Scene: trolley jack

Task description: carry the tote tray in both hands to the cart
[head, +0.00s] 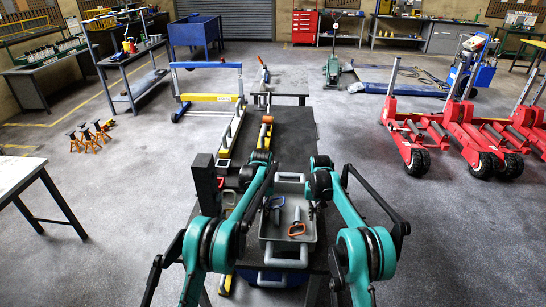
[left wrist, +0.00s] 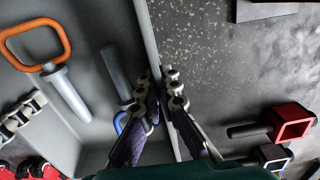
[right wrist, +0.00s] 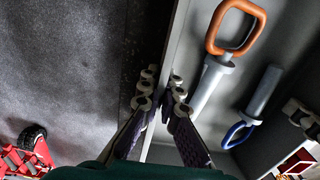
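The grey tote tray (head: 313,245) sits at the near end of a dark tabletop, in front of me. It holds an orange-handled tool (head: 297,225) and a blue-handled tool (head: 276,208). My left gripper (left wrist: 160,80) is closed across the tray's left wall, one finger inside and one outside. My right gripper (right wrist: 162,85) is closed across the opposite wall in the same way. In the head view my arms hide most of both fingers. Which thing is the cart, I cannot tell for sure; the dark top (head: 292,135) extends ahead of the tray.
Red trolley jacks (head: 405,135) are on the right. Orange axle stands (head: 90,135) and a table (head: 18,175) are at left. Open floor lies on both sides.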

